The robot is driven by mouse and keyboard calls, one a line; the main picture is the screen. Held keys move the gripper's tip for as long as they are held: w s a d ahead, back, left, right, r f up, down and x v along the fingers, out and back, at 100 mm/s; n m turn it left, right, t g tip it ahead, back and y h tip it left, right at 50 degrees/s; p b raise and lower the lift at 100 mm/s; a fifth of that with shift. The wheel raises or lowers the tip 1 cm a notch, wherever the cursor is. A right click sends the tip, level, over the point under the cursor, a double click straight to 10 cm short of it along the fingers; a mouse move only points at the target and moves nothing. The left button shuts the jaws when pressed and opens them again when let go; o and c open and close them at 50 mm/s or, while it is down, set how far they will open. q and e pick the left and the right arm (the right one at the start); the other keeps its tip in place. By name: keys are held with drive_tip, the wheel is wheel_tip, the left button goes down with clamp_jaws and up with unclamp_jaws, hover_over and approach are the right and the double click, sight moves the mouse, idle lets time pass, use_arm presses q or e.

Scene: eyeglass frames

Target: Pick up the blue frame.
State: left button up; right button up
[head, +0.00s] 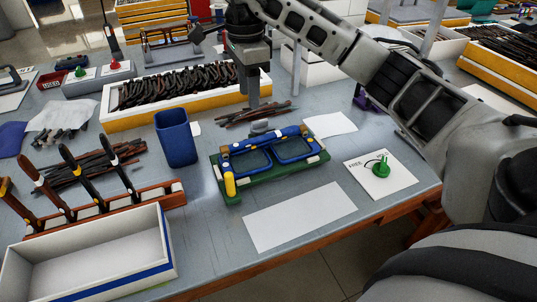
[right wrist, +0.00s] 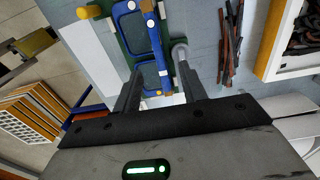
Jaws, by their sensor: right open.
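The blue frame (head: 270,154), with two dark lens areas, lies on a green holder (head: 236,198) with white and yellow parts near the table's front. My right gripper (head: 254,104) points down just behind and above the frame in the head view. In the right wrist view my right gripper (right wrist: 160,68) is open, and part of the blue frame (right wrist: 155,40) shows between and beyond its fingers. I cannot tell the exact height gap, and no contact is clear. My left gripper is not in view.
A blue cup (head: 176,140) stands left of the holder. A white sheet (head: 300,216) lies in front, and a card with a green knob (head: 381,168) lies right. A white box (head: 90,262) and tool rack (head: 120,203) are at left. A tray of dark frames (head: 113,120) stands behind.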

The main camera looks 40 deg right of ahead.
hover_over(254, 140)
drive_tip(key=f, duration=0.4)
drive_tip(key=w+f, duration=0.1)
drive_tip(key=f, duration=0.1)
drive_tip(key=shift+f, duration=0.4)
drive_tip(key=shift+s+f, duration=0.2)
drive_tip(key=shift+f, duration=1.15)
drive_tip(key=shift+s+f, duration=0.2)
drive_tip(key=shift+f, duration=1.1)
clamp_jaws()
